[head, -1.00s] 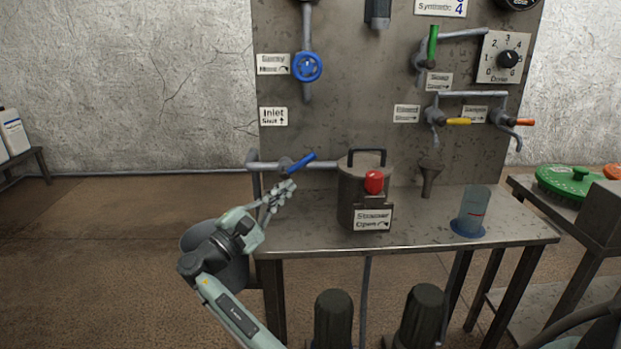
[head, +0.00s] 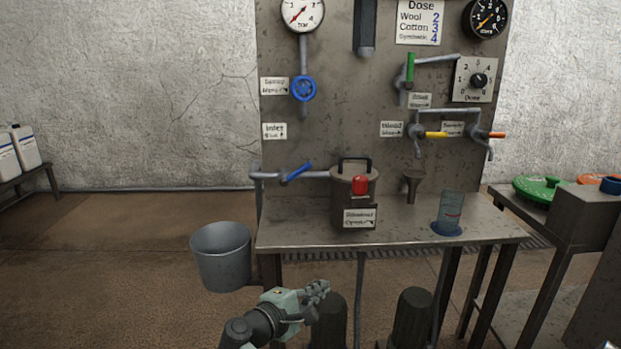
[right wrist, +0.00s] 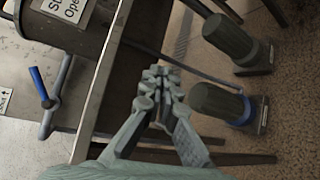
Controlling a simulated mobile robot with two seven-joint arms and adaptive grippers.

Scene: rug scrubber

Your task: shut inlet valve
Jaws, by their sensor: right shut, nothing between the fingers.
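The inlet valve's blue lever (head: 298,172) is on the grey pipe at the left of the panel, slanting up to the right. Its label (head: 274,131), above it, reads "Inlet Shut" with an arrow. The lever also shows in the right wrist view (right wrist: 39,84), at the left. My right gripper (head: 322,288) is shut and empty, in front of and below the table edge, well apart from the lever. In the right wrist view its fingertips (right wrist: 160,74) are together with nothing between them. My left gripper is in neither view.
A lidded pot with a red knob (head: 360,185) stands right of the lever on the metal table (head: 290,236). A blue-based cylinder (head: 449,215) stands farther right. A grey bucket (head: 221,258) is on the floor at left. Dark cylinders (head: 413,318) stand below the table front.

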